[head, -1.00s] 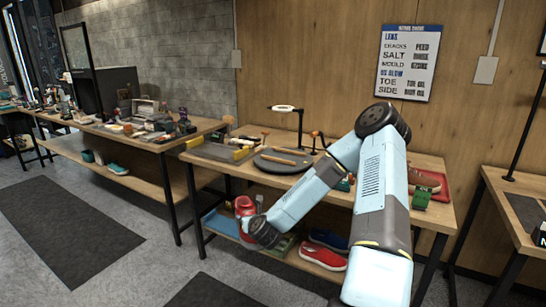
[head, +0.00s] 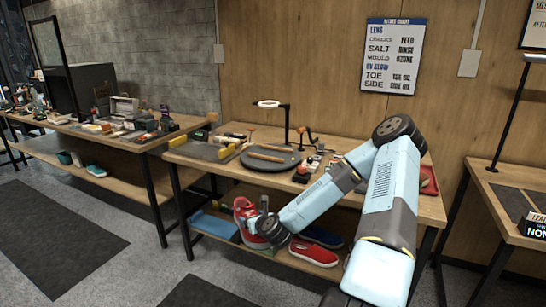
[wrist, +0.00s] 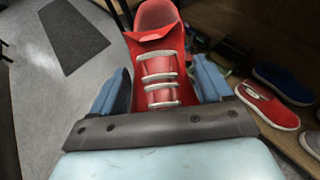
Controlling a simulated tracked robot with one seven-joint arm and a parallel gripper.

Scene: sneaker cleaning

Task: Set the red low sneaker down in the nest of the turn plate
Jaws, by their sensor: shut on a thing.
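The red low sneaker (wrist: 160,70) with pale laces is between the blue fingers of my gripper (wrist: 162,95) in the wrist view. My gripper is shut on it. In the head view the held red sneaker (head: 248,219) is in front of the bench, near the lower shelf and below the bench top. The dark round turn plate (head: 270,156) lies on the bench top, above and behind the sneaker, with a wooden stick-like piece (head: 268,153) on it. The nest cannot be made out clearly.
On the lower shelf (head: 215,195) are another red shoe (head: 313,254), a blue shoe (head: 320,237) and a blue mat (head: 215,226). A grey-and-yellow tray (head: 205,149) lies left of the plate. Open floor is at the front left.

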